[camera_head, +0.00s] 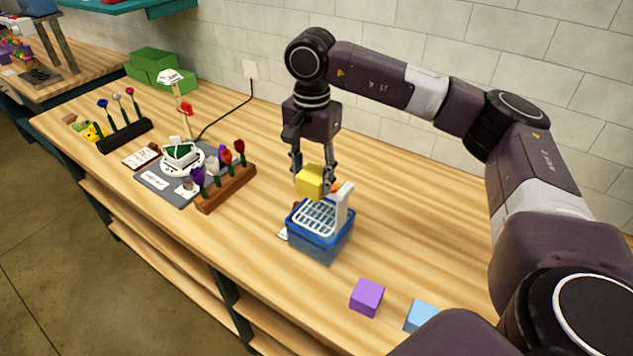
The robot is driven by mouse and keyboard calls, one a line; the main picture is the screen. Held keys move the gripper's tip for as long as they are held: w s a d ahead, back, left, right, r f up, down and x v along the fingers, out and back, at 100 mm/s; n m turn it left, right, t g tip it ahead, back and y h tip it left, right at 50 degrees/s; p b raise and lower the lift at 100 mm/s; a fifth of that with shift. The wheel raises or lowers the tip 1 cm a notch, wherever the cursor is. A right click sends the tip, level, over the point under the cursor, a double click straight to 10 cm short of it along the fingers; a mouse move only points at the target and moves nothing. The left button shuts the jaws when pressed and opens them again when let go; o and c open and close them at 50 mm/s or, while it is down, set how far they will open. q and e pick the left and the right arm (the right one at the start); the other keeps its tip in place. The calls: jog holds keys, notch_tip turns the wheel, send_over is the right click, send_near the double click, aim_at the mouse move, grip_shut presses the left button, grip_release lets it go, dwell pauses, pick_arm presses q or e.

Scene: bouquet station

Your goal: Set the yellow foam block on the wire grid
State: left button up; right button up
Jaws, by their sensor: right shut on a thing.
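The yellow foam block (310,181) is held between the fingers of my right gripper (312,179), which points down. The white wire grid (317,216) lies in the top of a blue bin (320,246) with a white upright piece (344,203) at its right side. The block is above the back part of the grid. It looks apart from the grid, but the exact gap is hard to tell. Something orange-red shows partly hidden behind the block. My left gripper is not in view.
A purple block (367,298) and a light blue block (420,316) lie at the front right. A wooden rack with several flowers (227,189) stands left of the bin. A grey mat (153,180) with a white dish (183,160) lies farther left. Bare table lies right of the bin.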

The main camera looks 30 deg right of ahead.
aim_at(317, 192)
jog(key=f, duration=0.3)
jog(key=shift+s+d+m, duration=0.1)
jog(key=shift+d+m, duration=0.2)
jog(key=shift+d, duration=0.1)
jog(key=shift+d+f+b, duration=0.15)
jog(key=shift+f+b, duration=0.15)
jog(key=shift+f, duration=0.25)
jog(key=shift+f+b, duration=0.35)
jog(key=shift+f, duration=0.05)
jog(key=shift+f+b, duration=0.7)
jog(key=shift+f, duration=0.5)
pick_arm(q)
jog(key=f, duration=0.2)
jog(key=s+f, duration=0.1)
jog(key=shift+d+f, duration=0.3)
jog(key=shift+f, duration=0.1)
pick_arm(e)
jog(key=shift+f, duration=0.3)
pick_arm(q)
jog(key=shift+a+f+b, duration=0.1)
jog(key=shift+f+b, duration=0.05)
jog(key=shift+b, duration=0.3)
pick_arm(e)
jog(key=shift+f, duration=0.1)
